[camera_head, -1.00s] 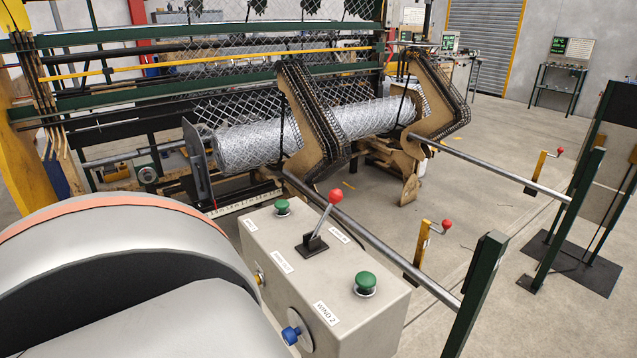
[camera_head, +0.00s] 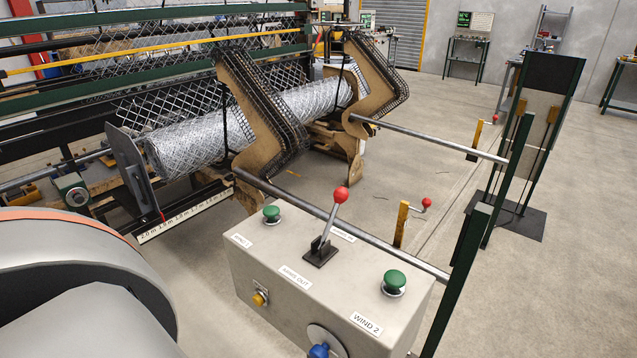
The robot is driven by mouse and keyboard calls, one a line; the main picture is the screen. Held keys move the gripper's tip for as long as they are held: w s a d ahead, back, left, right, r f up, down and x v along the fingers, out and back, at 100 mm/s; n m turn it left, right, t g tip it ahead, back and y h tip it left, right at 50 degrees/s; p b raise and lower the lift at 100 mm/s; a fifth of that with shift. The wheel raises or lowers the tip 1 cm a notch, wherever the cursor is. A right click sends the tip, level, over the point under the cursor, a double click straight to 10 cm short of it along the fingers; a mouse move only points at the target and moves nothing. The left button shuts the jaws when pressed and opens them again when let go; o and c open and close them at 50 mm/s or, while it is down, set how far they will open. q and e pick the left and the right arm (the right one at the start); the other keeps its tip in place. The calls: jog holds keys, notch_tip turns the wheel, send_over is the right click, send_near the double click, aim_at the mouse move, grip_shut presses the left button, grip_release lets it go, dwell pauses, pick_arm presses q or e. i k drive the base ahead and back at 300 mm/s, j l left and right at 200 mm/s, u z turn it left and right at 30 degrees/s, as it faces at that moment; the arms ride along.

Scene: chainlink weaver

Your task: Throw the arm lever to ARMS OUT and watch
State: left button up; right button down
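The arm lever (camera_head: 331,221) stands on top of a grey control box (camera_head: 330,290). It has a red ball knob, a metal shaft and a black base, and it leans to the back right. The ARMS OUT label (camera_head: 295,277) is in front of its base; another label (camera_head: 343,235), too small to read, is behind it. Two brown toothed arms (camera_head: 258,115) (camera_head: 375,90) rise beside a roll of silver chain-link mesh (camera_head: 185,148) on the weaving machine. Neither of my grippers shows in this view.
Green buttons (camera_head: 271,214) (camera_head: 394,282) flank the lever, the right one beside the WIND 2 label (camera_head: 366,323). A yellow button (camera_head: 261,298) and blue knob (camera_head: 318,351) are on the front. Long steel bars (camera_head: 340,232) (camera_head: 430,137) run to green posts (camera_head: 463,270). Floor at right is mostly clear.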

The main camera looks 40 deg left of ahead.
aim_at(341, 195)
jog(key=k+j, duration=0.1)
jog(key=j, duration=0.2)
jog(key=k+j, duration=0.1)
jog(key=j, duration=0.2)
jog(key=k+j, duration=0.1)
jog(key=j, duration=0.2)
jog(key=j+u, duration=0.15)
jog(key=j, duration=0.5)
jog(key=i+l+u, duration=0.2)
jog(key=l+u, duration=0.2)
jog(key=l, duration=0.2)
jog(key=l+u, duration=0.45)
jog(key=l, duration=0.2)
jog(key=l+u, duration=0.4)
jog(key=l, duration=0.3)
jog(key=k+l+u, duration=0.1)
jog(key=l+u, duration=0.3)
jog(key=l, duration=0.25)
